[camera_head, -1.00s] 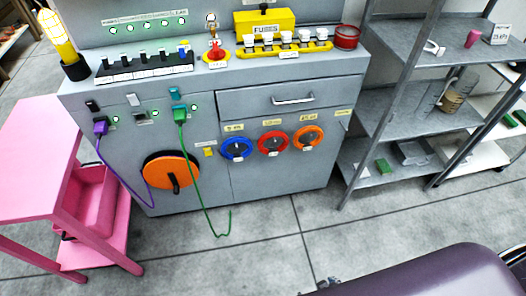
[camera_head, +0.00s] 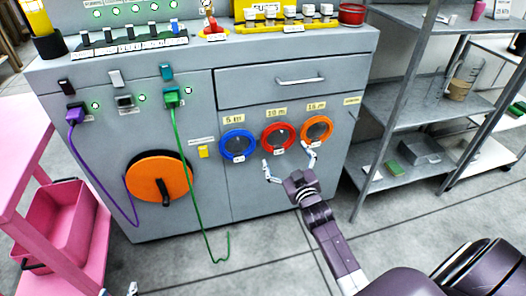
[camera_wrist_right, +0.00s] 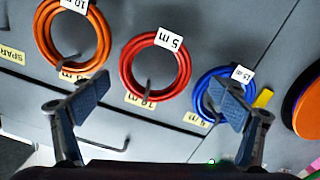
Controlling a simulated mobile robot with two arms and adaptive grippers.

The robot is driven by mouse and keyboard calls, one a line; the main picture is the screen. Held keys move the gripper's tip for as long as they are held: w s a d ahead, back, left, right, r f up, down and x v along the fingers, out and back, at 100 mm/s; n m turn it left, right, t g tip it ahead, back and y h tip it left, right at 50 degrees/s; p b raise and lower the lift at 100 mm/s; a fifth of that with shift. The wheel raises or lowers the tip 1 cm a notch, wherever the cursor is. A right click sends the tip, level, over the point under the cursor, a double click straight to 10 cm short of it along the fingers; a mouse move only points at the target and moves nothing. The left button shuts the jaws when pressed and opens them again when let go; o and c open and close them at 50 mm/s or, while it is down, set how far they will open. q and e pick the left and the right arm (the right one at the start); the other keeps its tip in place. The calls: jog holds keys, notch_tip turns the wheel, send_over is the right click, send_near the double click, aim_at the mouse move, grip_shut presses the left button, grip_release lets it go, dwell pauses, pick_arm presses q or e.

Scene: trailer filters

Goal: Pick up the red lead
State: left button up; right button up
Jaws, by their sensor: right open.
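The red lead (camera_head: 264,138) is a coil hanging on the cabinet front, between the blue coil (camera_head: 225,152) and the orange coil (camera_head: 328,125). In the right wrist view, the red lead (camera_wrist_right: 127,70) hangs on a hook with a white tag. My right gripper (camera_head: 289,157) is open and empty, just below and in front of the red and orange coils. In the wrist view its fingers (camera_wrist_right: 153,104) are spread, with the red coil beyond the gap between them. Only the tips of my left gripper (camera_head: 118,290) show at the bottom edge; its opening is unclear.
The grey cabinet (camera_head: 285,195) has a drawer (camera_head: 250,88) above the coils. Purple (camera_head: 103,182) and green (camera_head: 187,160) cables hang to the left, beside an orange reel (camera_head: 145,180). A pink stand (camera_head: 20,150) is at left, metal shelves (camera_head: 400,115) at right.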

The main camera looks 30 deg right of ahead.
aim_at(277, 135)
jog(key=shift+t, duration=0.3)
jog(key=b+x, duration=0.1)
jog(key=x, duration=0.1)
jog(key=r+b+x, duration=0.1)
jog(key=x, duration=0.2)
jog(key=b+x, duration=0.1)
jog(key=x, duration=0.2)
jog(key=shift+w+r, duration=0.1)
jog(key=shift+r, duration=0.2)
jog(key=shift+w, duration=0.1)
pick_arm(q)
jog(key=w+d+r+t+h, duration=0.1)
jog(key=r+t, duration=0.3)
jog(key=r, duration=0.4)
jog(key=w+d+r+t+h, duration=0.1)
jog(key=w+r+t, duration=0.2)
jog(key=r, duration=0.5)
jog(key=shift+w+d+t, duration=0.3)
jog(key=shift+w+t, duration=0.05)
jog(key=shift+t, duration=0.25)
jog(key=shift+r, duration=0.1)
pick_arm(e)
jog(key=shift+r, duration=0.15)
jog(key=c, duration=1.1)
